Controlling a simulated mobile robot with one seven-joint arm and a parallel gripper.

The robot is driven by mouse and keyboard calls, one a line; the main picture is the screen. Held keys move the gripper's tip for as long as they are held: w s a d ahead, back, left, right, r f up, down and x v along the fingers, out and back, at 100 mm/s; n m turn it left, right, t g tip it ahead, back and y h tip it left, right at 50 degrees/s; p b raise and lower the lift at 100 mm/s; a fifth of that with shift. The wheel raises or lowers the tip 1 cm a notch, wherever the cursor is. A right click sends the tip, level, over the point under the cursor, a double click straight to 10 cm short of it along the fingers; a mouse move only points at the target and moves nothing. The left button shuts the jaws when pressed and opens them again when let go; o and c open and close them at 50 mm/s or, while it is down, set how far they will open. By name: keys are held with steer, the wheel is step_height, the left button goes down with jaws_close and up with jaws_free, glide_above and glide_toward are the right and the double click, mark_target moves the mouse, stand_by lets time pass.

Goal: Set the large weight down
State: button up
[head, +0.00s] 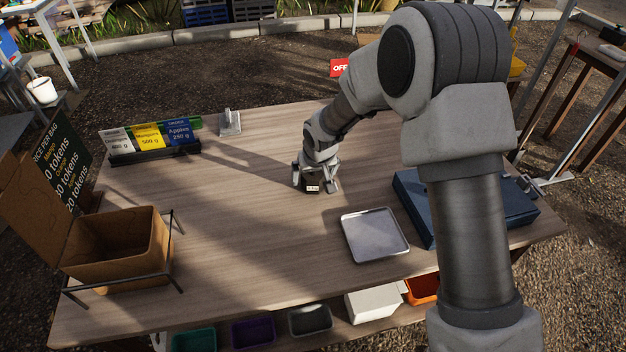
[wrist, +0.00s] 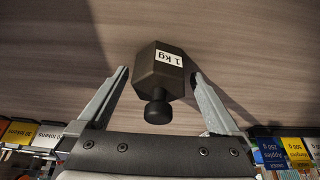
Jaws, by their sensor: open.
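The large weight (wrist: 160,75) is a dark hexagonal block with a round knob and a white "1 kg" label. In the wrist view it stands between the two fingers of my gripper (wrist: 160,78), with a gap on each side. In the head view my gripper (head: 317,187) is low over the middle of the wooden table (head: 240,240), and the weight (head: 312,189) shows small between the fingers, at the table top. The fingers are open and do not appear to touch it.
A metal tray (head: 374,234) lies right of my gripper, with a dark blue scale-like box (head: 478,208) beyond it. Order cards (head: 148,136) stand in a rack at the left. A cardboard box (head: 118,245) sits front left. The table's middle left is clear.

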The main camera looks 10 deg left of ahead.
steer(key=shift+w+f, duration=0.1)
steer(key=shift+f, duration=0.15)
jaws_close()
steer(key=shift+w+r, duration=0.1)
steer(key=shift+r, duration=0.05)
stand_by(0.4)
